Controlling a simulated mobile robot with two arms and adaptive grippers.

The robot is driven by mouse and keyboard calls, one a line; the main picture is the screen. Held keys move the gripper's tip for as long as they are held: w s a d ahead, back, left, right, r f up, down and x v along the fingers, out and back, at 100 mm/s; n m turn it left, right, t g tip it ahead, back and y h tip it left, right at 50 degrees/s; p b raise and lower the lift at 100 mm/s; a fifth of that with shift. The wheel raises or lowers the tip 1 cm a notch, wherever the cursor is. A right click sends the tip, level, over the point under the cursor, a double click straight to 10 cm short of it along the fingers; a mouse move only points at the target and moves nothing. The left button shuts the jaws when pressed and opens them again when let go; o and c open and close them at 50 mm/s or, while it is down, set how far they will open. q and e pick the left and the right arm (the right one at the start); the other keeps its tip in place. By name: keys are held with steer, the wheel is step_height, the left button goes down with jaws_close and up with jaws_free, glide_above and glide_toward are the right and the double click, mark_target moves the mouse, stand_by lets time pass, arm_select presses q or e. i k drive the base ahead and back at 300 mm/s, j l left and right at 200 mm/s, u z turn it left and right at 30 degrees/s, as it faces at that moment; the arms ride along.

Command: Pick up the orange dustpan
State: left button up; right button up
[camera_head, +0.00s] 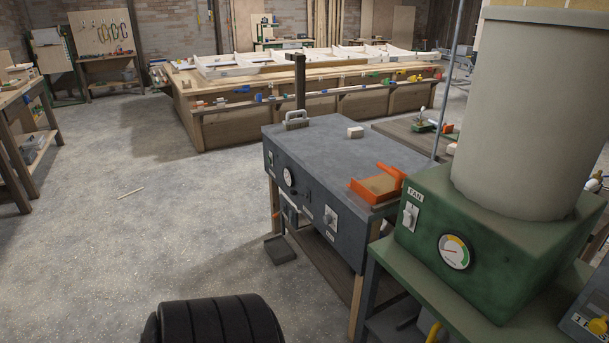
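The orange dustpan (363,192) lies on the near right corner of the grey machine's top (335,150). Its open pan, with a brownish inside, is towards the left, and a raised orange part (391,172) stands at its right. Part of its right side is close to or behind the green fan unit in this view. Neither my left nor my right gripper is in view, so nothing shows of their state or of contact with the dustpan.
A green fan unit (480,260) with a large beige cylinder (530,110) stands at the near right. A handled block (297,123) and a small pale block (355,132) are on the grey machine. A long wooden workbench (240,123) stands behind. The floor (130,225) at left is mostly clear.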

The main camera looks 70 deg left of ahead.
mark_target(375, 189)
steer(key=u, duration=1.6)
steer(key=z, duration=2.75)
steer(key=u, duration=2.65)
steer(key=i+j, duration=0.45)
steer(key=i+j+z, duration=0.15)
steer(key=i+j, duration=0.8)
steer(key=j, duration=0.25)
